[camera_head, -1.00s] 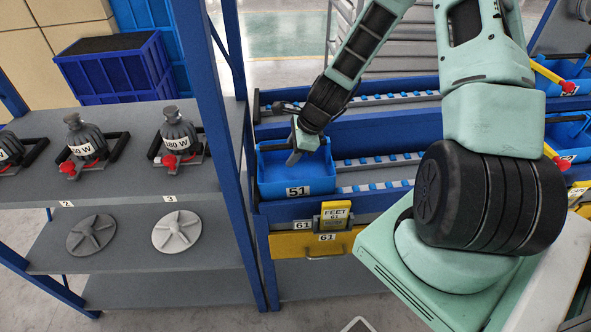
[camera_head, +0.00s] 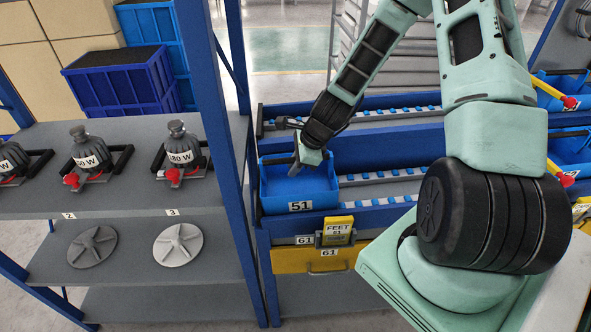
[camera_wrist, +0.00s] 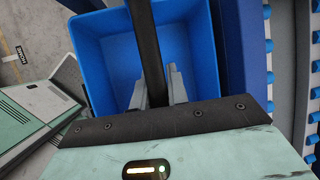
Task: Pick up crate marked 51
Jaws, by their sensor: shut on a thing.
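The blue crate marked 51 (camera_head: 283,207) sits on the shelf just right of the blue upright post, with its white label facing me. My gripper (camera_head: 296,170) reaches down into the crate from above. In the wrist view, the grey fingers (camera_wrist: 158,92) are inside the blue crate (camera_wrist: 103,70), with a dark bar running between them. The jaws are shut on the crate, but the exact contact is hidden.
The left shelf (camera_head: 110,203) holds several grey devices. A blue roller track (camera_head: 385,177) runs right of the crate.

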